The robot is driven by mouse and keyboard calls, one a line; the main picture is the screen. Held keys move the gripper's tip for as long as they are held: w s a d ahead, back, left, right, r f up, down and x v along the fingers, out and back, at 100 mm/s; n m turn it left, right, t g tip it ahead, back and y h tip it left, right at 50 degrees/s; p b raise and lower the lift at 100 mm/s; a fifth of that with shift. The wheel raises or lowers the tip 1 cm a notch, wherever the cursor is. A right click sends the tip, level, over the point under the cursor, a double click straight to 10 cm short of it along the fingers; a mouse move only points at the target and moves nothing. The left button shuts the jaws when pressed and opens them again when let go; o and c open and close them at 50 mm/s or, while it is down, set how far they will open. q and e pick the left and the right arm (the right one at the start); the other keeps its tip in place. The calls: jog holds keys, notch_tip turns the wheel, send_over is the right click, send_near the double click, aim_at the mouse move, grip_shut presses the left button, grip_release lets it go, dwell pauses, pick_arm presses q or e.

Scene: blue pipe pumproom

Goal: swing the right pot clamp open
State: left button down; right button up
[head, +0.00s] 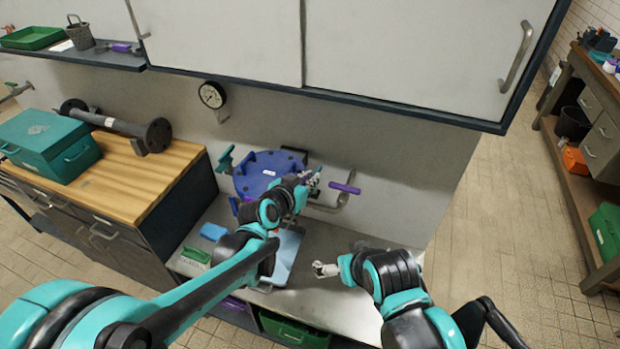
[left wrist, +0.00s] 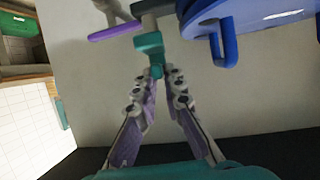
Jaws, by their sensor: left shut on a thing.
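The blue pot lid (head: 262,172) lies near the wall in the head view, and its blue rim and handle (left wrist: 222,45) show in the left wrist view. A teal clamp (left wrist: 149,44) is beside the lid, likely the right pot clamp. My left gripper (head: 308,180) is at the lid's right side. In the left wrist view its fingers (left wrist: 160,78) are shut on the clamp's small end. The arm hides part of the lid and most of this clamp in the head view. Another teal clamp (head: 226,159) stands at the lid's left. My right gripper (head: 325,269) hangs over the steel bench, apart from everything; its jaw opening is unclear.
A pipe with a purple handle (head: 345,188) is close to the right of my left gripper. A light-blue board (head: 285,262) lies under my left arm. The steel bench (head: 335,305) is largely clear at the front right. A wall cabinet (head: 400,45) overhangs the back.

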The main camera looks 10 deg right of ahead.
pick_arm(q)
jog(key=shift+s+f, duration=0.1)
jog(key=shift+s+d+n+t+y, duration=0.1)
jog(key=shift+n+t+y, duration=0.2)
jog(key=shift+n+y, duration=0.5)
jog(key=c, duration=1.6)
grip_release()
